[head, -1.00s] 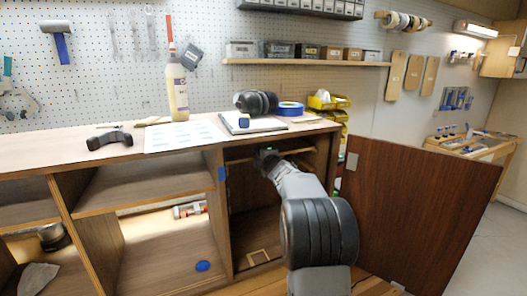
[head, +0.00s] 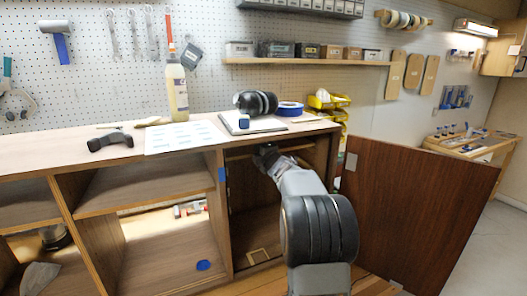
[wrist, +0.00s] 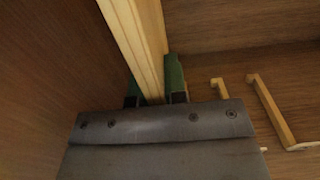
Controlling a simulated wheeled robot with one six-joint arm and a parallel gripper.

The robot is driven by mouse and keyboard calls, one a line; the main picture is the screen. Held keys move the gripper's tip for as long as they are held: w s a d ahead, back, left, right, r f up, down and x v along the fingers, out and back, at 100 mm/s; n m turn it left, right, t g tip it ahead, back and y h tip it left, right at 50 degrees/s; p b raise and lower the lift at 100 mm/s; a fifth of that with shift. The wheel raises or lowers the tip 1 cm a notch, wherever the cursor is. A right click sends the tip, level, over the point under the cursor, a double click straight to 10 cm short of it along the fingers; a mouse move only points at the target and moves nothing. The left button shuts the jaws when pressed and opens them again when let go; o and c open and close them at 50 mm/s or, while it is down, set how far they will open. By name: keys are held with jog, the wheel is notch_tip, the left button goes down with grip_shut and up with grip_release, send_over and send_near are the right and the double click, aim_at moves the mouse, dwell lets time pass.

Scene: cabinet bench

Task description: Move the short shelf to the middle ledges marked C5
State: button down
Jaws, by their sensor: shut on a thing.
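The short shelf (wrist: 137,40) is a wooden board with a pale front edge. In the wrist view it runs up between the green fingers of my gripper (wrist: 155,88), which is shut on it. In the head view my gripper (head: 264,152) is inside the right cabinet bay, high up under the bench top. The shelf's pale edge (head: 240,156) shows there beside it; my arm hides part of it. Pale wooden strips (wrist: 268,112) show to the right in the wrist view. I cannot read a C5 mark in either view.
A dark brown door (head: 415,205) stands open to the right of the bay. The divider (head: 218,215) bounds the bay on the left. A pale wooden frame (head: 259,256) lies low in the bay. Ear defenders (head: 256,102) and a bottle (head: 177,90) stand on the bench top.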

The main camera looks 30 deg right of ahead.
jog(key=shift+s, duration=0.1)
jog(key=s+a+b, duration=0.2)
jog(key=s+b, duration=0.2)
jog(key=s, duration=1.1)
jog(key=shift+s, duration=0.35)
dwell(0.6)
jog(key=shift+a, duration=0.1)
dwell(0.3)
notch_tip(320, 180, down, 7)
jog(key=b, duration=0.7)
jog(key=shift+f+b, duration=0.2)
jog(key=shift+b, duration=0.1)
jog(key=shift+w, duration=0.1)
dwell(0.5)
jog(key=shift+w+d+b, duration=0.15)
jog(key=shift+w+d, duration=0.05)
jog(key=shift+w, duration=1.25)
jog(key=shift+w+d+b, duration=0.15)
jog(key=shift+w+d, duration=0.05)
jog(key=shift+w, duration=1.2)
